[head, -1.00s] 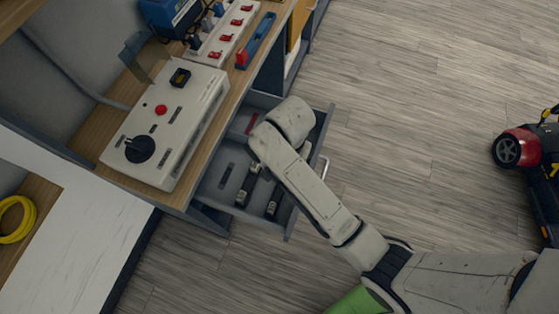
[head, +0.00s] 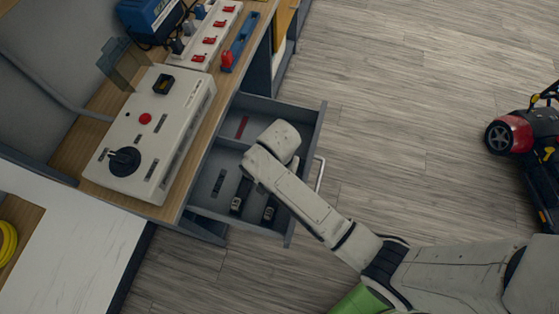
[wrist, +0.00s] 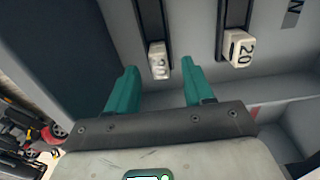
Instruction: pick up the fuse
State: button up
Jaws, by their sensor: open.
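Two fuses lie in the open grey drawer (head: 208,184). My gripper (wrist: 160,88), with teal fingers, is open and empty. My arm hides it in the head view.
A grey control box (head: 150,135) with a black knob and red button stands on the wooden bench above the drawer. A drawer divider (wrist: 280,105) crosses the wrist view at right. A red scooter (head: 510,136) stands at far right. The floor between is clear.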

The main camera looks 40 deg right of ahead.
notch_tip(320, 180, down, 3)
jog(key=shift+d+f, duration=0.1)
jog(key=shift+f, duration=0.1)
grip_shut()
dwell(0.4)
